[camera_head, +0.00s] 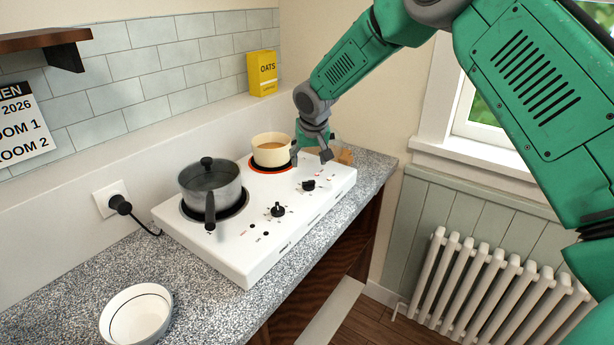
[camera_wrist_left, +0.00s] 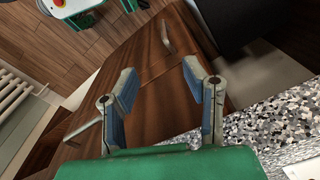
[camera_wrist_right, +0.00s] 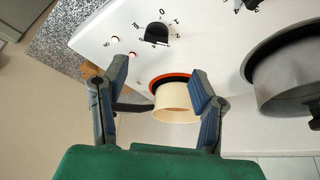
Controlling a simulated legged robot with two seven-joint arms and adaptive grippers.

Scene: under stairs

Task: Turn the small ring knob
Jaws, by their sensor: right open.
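The white two-ring hob (camera_head: 300,222) has two black knobs on its front strip. The knob nearer the small ring (camera_head: 308,185) also shows in the right wrist view (camera_wrist_right: 157,34), with numbers around it. The other knob (camera_head: 278,209) is nearer the large ring. The small ring (camera_head: 260,170) glows red under a cream pan (camera_head: 271,150). My right gripper (camera_head: 311,154) is open and empty above the hob's far end, beside the cream pan, apart from the knob. My left gripper shows only in the left wrist view (camera_wrist_left: 169,90), open and empty near the counter's front.
A grey lidded pot (camera_head: 209,184) stands on the large ring, its handle toward the front. A white bowl (camera_head: 137,315) sits on the speckled counter, and a yellow oats box (camera_head: 263,73) at the back. A radiator (camera_head: 490,285) stands below the window.

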